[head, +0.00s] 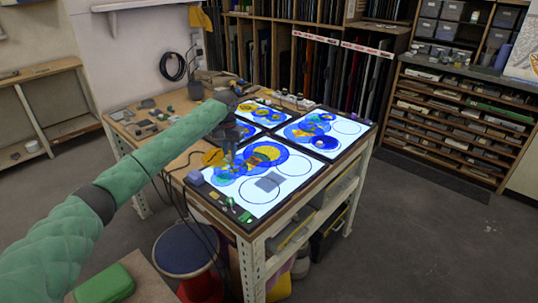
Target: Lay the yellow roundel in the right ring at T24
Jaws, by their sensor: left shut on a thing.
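My left gripper (229,158) reaches down over the left part of the near lit panel (288,186). It is shut, and a yellow roundel (212,157) shows at its left side, apparently held by its rim; the contact is too small to see clearly. The near panel carries blue and yellow painted discs (266,153). It also has two empty outlined rings, one at the right (311,166) and one at the front with a grey square (269,182) in it. No label T24 can be read. My right gripper is not in view.
More lit panels with painted discs lie behind, one at the right (348,127). Small items (228,203) line the near panel's left edge. Tools and a dark pot (195,90) stand on the bench's left side. A blue-topped stool (184,248) stands below.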

